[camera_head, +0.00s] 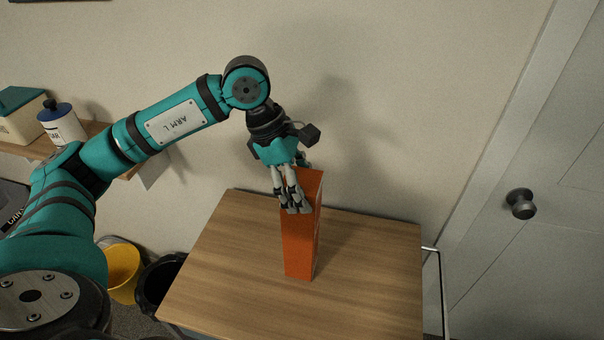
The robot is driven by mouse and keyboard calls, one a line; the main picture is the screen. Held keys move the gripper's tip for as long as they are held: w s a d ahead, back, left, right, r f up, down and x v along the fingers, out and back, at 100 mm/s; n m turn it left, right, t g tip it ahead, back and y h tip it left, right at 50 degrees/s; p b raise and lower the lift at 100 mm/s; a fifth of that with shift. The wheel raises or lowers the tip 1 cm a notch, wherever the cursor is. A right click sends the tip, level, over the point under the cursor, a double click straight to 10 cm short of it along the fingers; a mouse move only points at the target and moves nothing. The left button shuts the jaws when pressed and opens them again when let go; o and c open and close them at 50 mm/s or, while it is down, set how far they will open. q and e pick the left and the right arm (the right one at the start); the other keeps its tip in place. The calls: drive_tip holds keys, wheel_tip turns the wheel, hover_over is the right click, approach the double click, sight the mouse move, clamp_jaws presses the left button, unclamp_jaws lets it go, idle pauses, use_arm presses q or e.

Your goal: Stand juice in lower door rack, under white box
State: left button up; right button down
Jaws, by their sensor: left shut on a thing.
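The juice, a tall orange carton (300,247), stands upright on a small wooden table (375,270). My left gripper (296,205) reaches down from above and is shut on the upper part of the carton. Its fingers hide part of the carton's top and front. I cannot tell whether the carton's base touches the table or is just above it. My right gripper, the door rack and the white box are not in view.
A wall shelf (38,149) at the left holds a white canister (62,126) and a box with a teal lid. A yellow bucket (122,272) and a black bin (160,285) stand left of the table. A grey door (545,270) is at the right.

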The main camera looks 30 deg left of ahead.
use_arm(q)
drive_tip(key=shift+w+d+r, duration=0.1)
drive_tip(key=o, duration=1.8)
drive_tip(key=shift+c, duration=0.2)
